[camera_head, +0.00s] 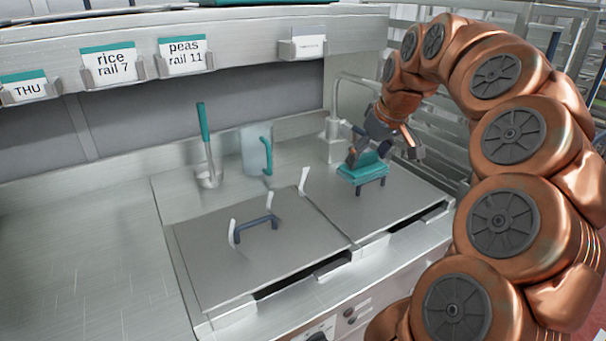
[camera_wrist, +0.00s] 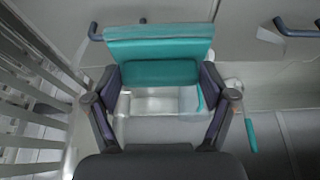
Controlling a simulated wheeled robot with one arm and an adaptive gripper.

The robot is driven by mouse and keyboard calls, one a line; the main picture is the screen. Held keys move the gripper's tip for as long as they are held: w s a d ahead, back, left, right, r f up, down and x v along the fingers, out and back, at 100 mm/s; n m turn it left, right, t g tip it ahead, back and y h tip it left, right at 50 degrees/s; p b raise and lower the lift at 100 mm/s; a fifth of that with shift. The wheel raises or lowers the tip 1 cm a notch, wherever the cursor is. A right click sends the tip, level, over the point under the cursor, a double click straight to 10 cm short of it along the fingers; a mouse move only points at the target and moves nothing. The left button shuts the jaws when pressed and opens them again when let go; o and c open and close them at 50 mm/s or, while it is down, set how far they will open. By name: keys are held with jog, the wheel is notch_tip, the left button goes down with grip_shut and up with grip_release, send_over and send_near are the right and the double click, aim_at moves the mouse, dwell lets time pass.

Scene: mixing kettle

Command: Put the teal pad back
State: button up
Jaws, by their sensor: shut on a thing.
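The teal pad (camera_head: 362,170) is a folded piece at the handle (camera_head: 371,187) of the right lid (camera_head: 395,205). My gripper (camera_head: 366,152) is shut on the pad from above and behind. In the wrist view the pad (camera_wrist: 160,50) sits between my two dark fingers (camera_wrist: 160,78), with its wider flap beyond the fingertips. The dark blue handle (camera_wrist: 95,32) shows partly behind the pad there. The pad covers most of the handle's bar. I cannot tell whether the pad rests on the handle or hangs just over it.
The left lid (camera_head: 215,265) has a blue handle (camera_head: 258,228) and white upright strips. A teal-handled ladle (camera_head: 204,140) and a clear jug (camera_head: 255,150) stand behind. A tap (camera_head: 335,125) rises near my gripper. Labels hang on the rail above. The left counter (camera_head: 80,250) is clear.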

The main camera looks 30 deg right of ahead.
jog(key=w+d+f+t+p, duration=0.1)
jog(key=w+t+p, duration=0.1)
jog(key=w, duration=0.9)
jog(key=w+f+t+p, duration=0.1)
jog(key=w+p, duration=0.2)
jog(key=w, duration=0.7)
jog(key=w+f, duration=0.1)
jog(key=f, duration=0.2)
jog(key=w+f+p, duration=0.1)
jog(key=f, duration=0.3)
jog(key=w+f+p, duration=0.1)
jog(key=f, duration=0.2)
jog(key=shift+w+d+f, duration=0.1)
jog(key=shift+d+f, duration=0.05)
jog(key=shift+f, duration=0.15)
jog(key=shift+w+d+r+p, duration=0.15)
jog(key=shift+w+p, duration=0.1)
jog(key=shift+p, duration=0.2)
jog(key=shift+w+g+p, duration=0.2)
jog(key=shift+g+p, duration=0.2)
jog(key=shift+g, duration=0.4)
jog(key=shift+w+r, duration=0.1)
jog(key=shift+w, duration=0.05)
jog(key=shift+w+g+p, duration=0.15)
jog(key=shift+g+p, duration=0.35)
jog(key=shift+g, duration=0.1)
jog(key=shift+w, duration=0.1)
